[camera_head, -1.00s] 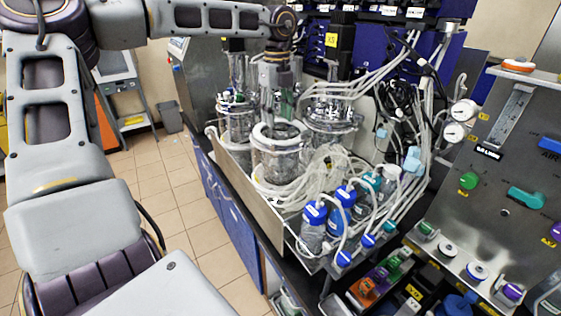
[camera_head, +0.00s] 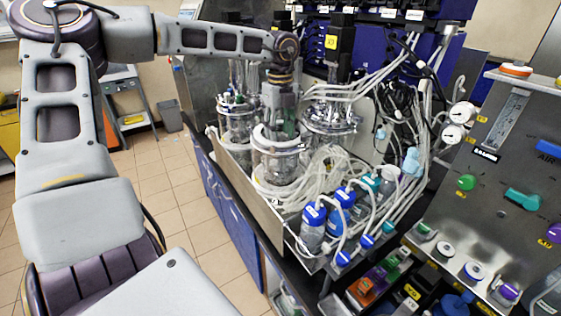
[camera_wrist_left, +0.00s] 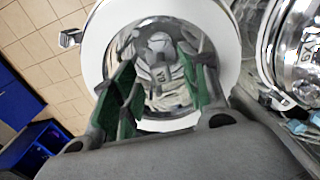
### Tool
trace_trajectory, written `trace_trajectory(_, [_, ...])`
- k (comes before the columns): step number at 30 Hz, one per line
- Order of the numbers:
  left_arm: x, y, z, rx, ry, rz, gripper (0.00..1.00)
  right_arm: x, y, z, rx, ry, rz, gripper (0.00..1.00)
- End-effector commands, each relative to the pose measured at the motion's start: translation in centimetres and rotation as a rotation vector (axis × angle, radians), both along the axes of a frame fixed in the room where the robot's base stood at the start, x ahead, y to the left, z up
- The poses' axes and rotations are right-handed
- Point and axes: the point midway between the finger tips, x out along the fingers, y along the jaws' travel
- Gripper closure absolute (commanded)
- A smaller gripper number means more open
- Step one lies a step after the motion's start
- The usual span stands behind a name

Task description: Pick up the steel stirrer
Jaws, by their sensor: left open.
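My left gripper (camera_head: 282,128) comes down from above into the white-rimmed mouth of an open glass vessel (camera_head: 275,168). In the left wrist view the gripper (camera_wrist_left: 163,75) is open, its green-padded fingers apart and pointing into the vessel (camera_wrist_left: 228,50). A grey metal piece (camera_wrist_left: 160,45) shows between the fingers inside the vessel; it looks like the steel stirrer, and I cannot tell if the fingers touch it. In the head view the stirrer is hidden by the gripper and the vessel rim. My right gripper is not in view.
A lidded steel-topped reactor (camera_head: 330,115) stands close on the right, another vessel (camera_head: 237,118) on the left. Coiled tubing (camera_head: 325,170) and blue-capped bottles (camera_head: 313,228) fill the front of the tray. A valve panel (camera_head: 500,215) is at the right. Floor at left is open.

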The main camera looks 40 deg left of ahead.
Motion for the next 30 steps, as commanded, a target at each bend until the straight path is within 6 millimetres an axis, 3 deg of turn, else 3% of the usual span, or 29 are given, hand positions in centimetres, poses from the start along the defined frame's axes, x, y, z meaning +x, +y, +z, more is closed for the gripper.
trace_trajectory(9, [0.0,-0.1,-2.5,0.000,-0.001,0.001,0.55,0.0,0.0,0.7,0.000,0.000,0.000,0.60])
trace_trajectory(23, [0.0,-0.1,-2.6,0.000,-0.001,0.001,0.55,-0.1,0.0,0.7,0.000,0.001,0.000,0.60])
trace_trajectory(30, [0.0,-0.1,-2.5,0.000,-0.001,0.001,0.85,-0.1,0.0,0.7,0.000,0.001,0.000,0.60])
